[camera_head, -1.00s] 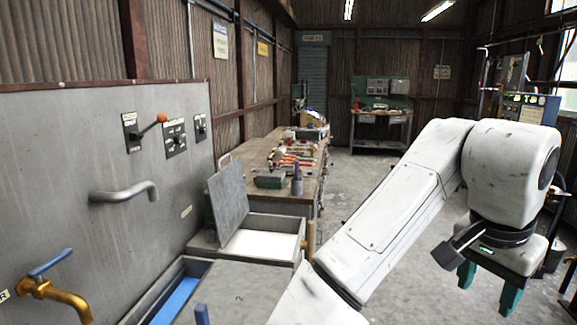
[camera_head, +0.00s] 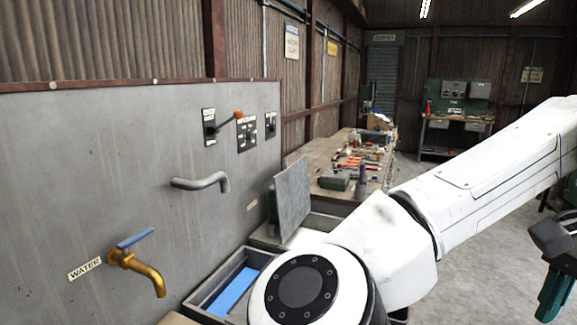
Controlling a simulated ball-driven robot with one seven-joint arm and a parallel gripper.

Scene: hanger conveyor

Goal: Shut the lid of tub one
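A grey lid (camera_head: 292,199) stands raised, tilted back a little, on the far tub (camera_head: 262,238) by the metal wall. My arm hides most of that tub. A nearer tub (camera_head: 205,291) shows a blue inside and is open at its visible part; my arm covers its right side. No number is readable on either tub, so I cannot tell which is tub one. My gripper (camera_head: 553,296) is at the right edge, partly cut off, with teal fingers pointing down. It is far to the right of the lid and touches nothing visible. Its opening is unclear.
A brass water tap (camera_head: 140,270) and a grey spout (camera_head: 205,183) stick out from the metal panel (camera_head: 90,170) on the left. A lever with a red knob (camera_head: 238,115) sits above. A cluttered workbench (camera_head: 330,192) stands beyond the tubs. The floor (camera_head: 480,225) at right is open.

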